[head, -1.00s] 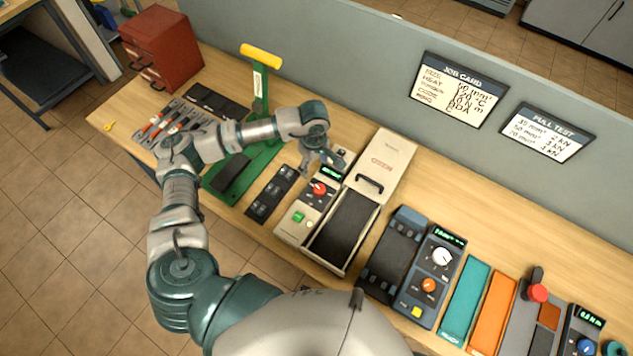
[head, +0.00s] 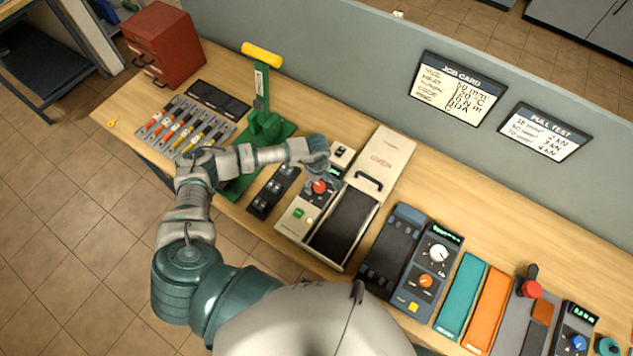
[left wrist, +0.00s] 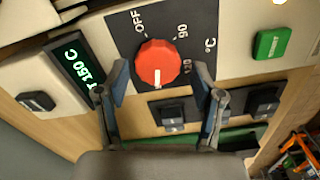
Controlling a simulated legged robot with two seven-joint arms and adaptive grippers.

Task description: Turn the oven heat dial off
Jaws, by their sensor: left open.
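The oven (head: 293,228) stands mid-bench, with a dark open chamber and a cream lid. Its red heat dial (head: 319,186) sits on a dark panel; it also shows in the left wrist view (left wrist: 155,60). There the dial's white mark points to the bottom of the picture, past the 120 label and away from OFF at upper left. The oven's display (left wrist: 68,70) reads T 150 C. My left gripper (head: 325,180) is open at the dial. In the left wrist view its fingers stand either side of the dial's lower part; contact cannot be told. My right gripper is not in view.
A green button (left wrist: 271,44) is beside the dial panel. A dark switch block (head: 273,192) and a green press with a yellow handle (head: 262,56) stand left of the oven. A grey-blue unit with dials (head: 421,285) stands to its right.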

